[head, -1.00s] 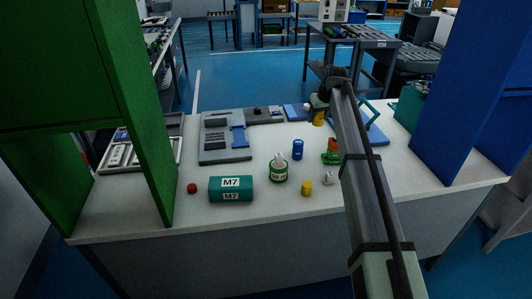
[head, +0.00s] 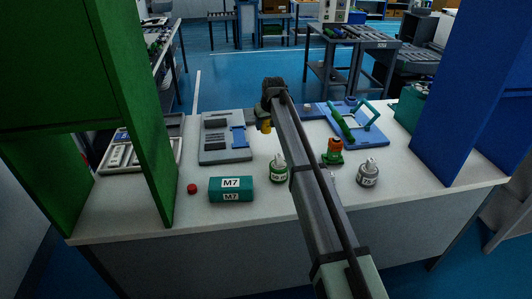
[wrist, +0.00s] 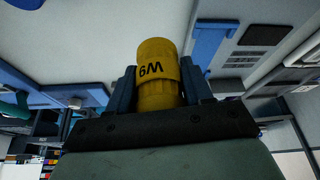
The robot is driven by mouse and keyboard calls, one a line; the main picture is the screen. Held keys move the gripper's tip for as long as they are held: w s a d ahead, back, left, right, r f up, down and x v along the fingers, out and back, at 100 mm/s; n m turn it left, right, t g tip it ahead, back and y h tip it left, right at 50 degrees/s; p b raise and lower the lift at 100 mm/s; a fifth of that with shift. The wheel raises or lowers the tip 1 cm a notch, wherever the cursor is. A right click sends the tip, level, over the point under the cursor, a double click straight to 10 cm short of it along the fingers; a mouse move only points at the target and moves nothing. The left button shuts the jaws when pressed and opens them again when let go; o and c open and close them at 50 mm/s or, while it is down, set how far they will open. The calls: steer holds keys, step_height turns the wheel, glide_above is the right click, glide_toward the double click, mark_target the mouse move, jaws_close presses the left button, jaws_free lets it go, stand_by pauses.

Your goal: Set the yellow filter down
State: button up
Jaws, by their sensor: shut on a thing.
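The yellow filter (wrist: 157,68), a cylinder with dark lettering on its band, is between the two blue-grey fingers of my gripper (wrist: 159,86) in the wrist view. My gripper is shut on it. In the head view the filter (head: 266,127) shows small below the end of my arm, at the right edge of the grey panel with a blue part (head: 226,145). It appears held above the worktop (head: 200,220); the exact gap cannot be told. My arm hides part of the worktop's middle.
An orange-green part (head: 333,151), a grey bottle (head: 368,172) and a blue board (head: 372,137) are right of my arm. Green and blue side walls flank the worktop.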

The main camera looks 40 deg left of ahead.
mark_target(264, 150)
steer(key=shift+f, duration=5.15)
steer(key=shift+f, duration=0.15)
steer(key=o, duration=1.1)
steer(key=v, duration=1.2)
steer(key=shift+d, duration=0.1)
